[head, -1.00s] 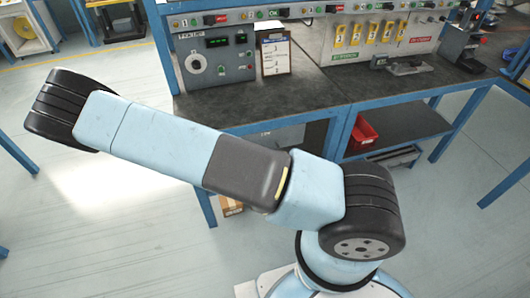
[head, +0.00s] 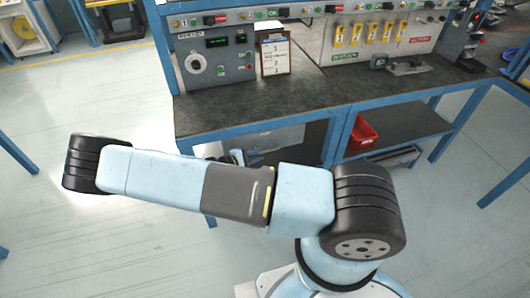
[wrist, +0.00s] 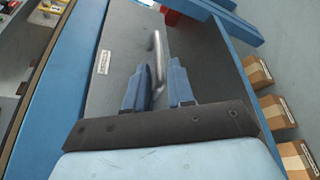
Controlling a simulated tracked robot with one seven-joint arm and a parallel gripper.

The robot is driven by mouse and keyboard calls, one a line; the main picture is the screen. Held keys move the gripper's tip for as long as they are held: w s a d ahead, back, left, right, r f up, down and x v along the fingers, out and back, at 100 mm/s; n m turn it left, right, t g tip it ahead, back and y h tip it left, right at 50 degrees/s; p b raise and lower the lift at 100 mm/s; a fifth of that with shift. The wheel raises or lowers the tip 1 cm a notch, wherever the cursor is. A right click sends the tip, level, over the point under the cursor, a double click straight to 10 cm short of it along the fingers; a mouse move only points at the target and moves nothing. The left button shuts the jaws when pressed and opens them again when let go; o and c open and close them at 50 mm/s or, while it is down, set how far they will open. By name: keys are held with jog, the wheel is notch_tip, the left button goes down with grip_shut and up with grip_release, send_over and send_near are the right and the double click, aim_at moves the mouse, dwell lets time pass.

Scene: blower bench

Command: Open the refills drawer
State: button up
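In the wrist view a grey drawer front (wrist: 122,48) carries a small white label (wrist: 104,62), too small to read. A curved metal bar handle (wrist: 157,58) stands out from the front. My gripper (wrist: 161,72) is open, with its two blue fingers apart. The handle shows between and just beyond the fingertips in the picture. I cannot tell whether either finger touches it. The drawer front looks flush with its blue frame. In the head view my arm hides most of the gripper and the drawer area under the bench.
The dark bench top (head: 320,97) has blue legs and carries control panels (head: 216,60) and a clipboard (head: 275,57). A red bin (head: 361,133) stands on the lower shelf. Cardboard boxes (wrist: 275,112) stand at right in the wrist view.

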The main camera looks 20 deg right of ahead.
aim_at(267, 151)
jog(key=shift+x, duration=2.75)
grip_shut()
